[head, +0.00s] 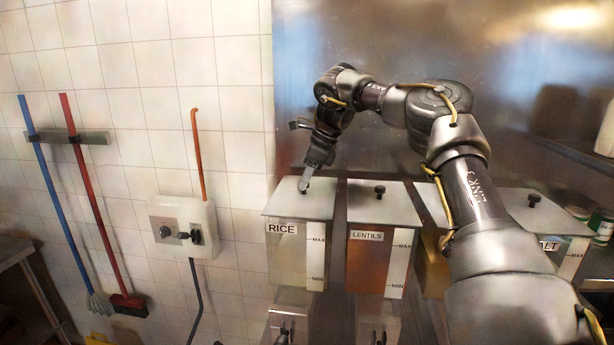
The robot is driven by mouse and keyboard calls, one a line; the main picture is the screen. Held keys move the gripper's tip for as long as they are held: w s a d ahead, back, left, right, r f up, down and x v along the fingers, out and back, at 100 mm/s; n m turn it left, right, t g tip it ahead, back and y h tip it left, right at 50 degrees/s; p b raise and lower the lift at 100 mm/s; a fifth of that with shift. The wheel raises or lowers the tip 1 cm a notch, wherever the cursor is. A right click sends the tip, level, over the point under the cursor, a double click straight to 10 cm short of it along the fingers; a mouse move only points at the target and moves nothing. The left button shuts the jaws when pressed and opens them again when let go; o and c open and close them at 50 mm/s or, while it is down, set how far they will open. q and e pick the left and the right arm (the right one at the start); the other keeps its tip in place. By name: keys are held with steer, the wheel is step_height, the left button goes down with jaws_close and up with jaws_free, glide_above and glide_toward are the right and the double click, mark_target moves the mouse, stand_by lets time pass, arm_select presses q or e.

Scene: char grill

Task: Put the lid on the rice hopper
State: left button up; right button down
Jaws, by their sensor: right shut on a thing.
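The rice hopper (286,255) is a clear-fronted container labelled RICE, left of the lentils hopper. Its flat grey lid (318,205) lies on its top, and looks level; I cannot tell whether it is fully seated. My right gripper (304,187) points down at the lid's left-centre and is shut on the lid's knob, which the fingers mostly hide. My left gripper is not in view.
The lentils hopper (367,262) with its knobbed lid stands close on the right. A salt hopper (572,262) stands further right, partly behind my right arm. A switch box (182,228) is on the tiled wall at left. A steel panel (300,60) rises behind.

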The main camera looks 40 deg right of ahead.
steer(key=shift+d, duration=0.15)
steer(key=c, duration=1.1)
jaws_free()
steer(key=shift+s, duration=0.1)
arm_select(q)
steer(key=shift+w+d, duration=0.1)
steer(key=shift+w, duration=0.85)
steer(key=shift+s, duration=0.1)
arm_select(e)
steer(key=shift+r, duration=0.1)
steer(key=shift+d+r, duration=0.15)
steer(key=shift+r, duration=0.15)
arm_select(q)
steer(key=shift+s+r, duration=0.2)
arm_select(e)
steer(key=v, duration=0.6)
steer(key=shift+s+r, duration=0.2)
steer(key=shift+r, duration=0.1)
